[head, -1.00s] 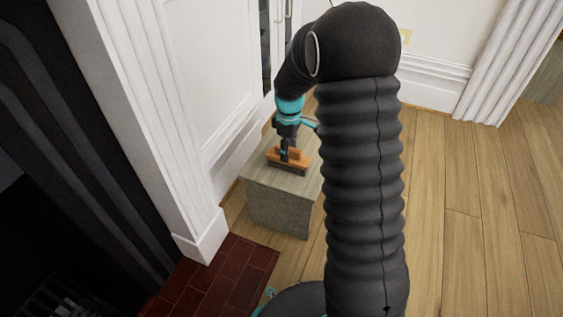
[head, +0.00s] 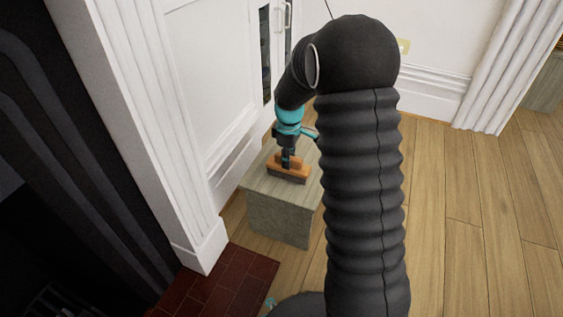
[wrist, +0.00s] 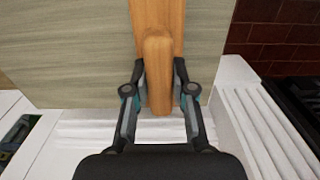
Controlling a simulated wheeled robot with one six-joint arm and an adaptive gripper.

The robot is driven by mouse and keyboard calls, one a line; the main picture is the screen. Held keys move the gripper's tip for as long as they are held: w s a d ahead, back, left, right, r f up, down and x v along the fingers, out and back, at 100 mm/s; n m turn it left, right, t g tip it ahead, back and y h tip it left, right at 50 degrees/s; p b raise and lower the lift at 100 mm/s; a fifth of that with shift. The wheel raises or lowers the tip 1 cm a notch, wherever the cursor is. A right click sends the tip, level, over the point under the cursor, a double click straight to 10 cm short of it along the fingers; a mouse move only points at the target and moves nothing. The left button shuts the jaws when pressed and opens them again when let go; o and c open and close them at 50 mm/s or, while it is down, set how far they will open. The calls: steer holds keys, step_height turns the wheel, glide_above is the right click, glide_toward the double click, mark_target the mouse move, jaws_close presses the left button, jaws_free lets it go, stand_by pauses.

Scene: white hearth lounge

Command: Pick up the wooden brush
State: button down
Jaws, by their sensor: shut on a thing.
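The wooden brush (head: 297,170), with an orange-brown wooden body and dark bristles facing down, is at the top of the grey-green block (head: 280,220). I cannot tell whether the bristles touch the block. My gripper (head: 286,160) comes down on the brush from above and is shut on its raised wooden grip. In the wrist view the brush (wrist: 158,50) runs up out of the picture, and my gripper's fingers (wrist: 159,80) press on both sides of the grip.
A white panelled wall (head: 205,80) and pillar stand close to the left of the block. A dark red brick hearth (head: 228,285) lies in front of it at lower left. Open wooden floor (head: 465,220) stretches to the right. My arm hides part of the block's right side.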

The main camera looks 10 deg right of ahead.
step_height(320, 180, up, 4)
steer(key=shift+w+r+p, duration=0.1)
steer(key=shift+p, duration=0.3)
steer(key=s+d+r+p, duration=0.1)
steer(key=s+d+r, duration=0.5)
steer(key=d, duration=0.3)
steer(key=shift+s+d+r, duration=0.15)
steer(key=shift+s+d, duration=0.1)
steer(key=shift+d, duration=0.1)
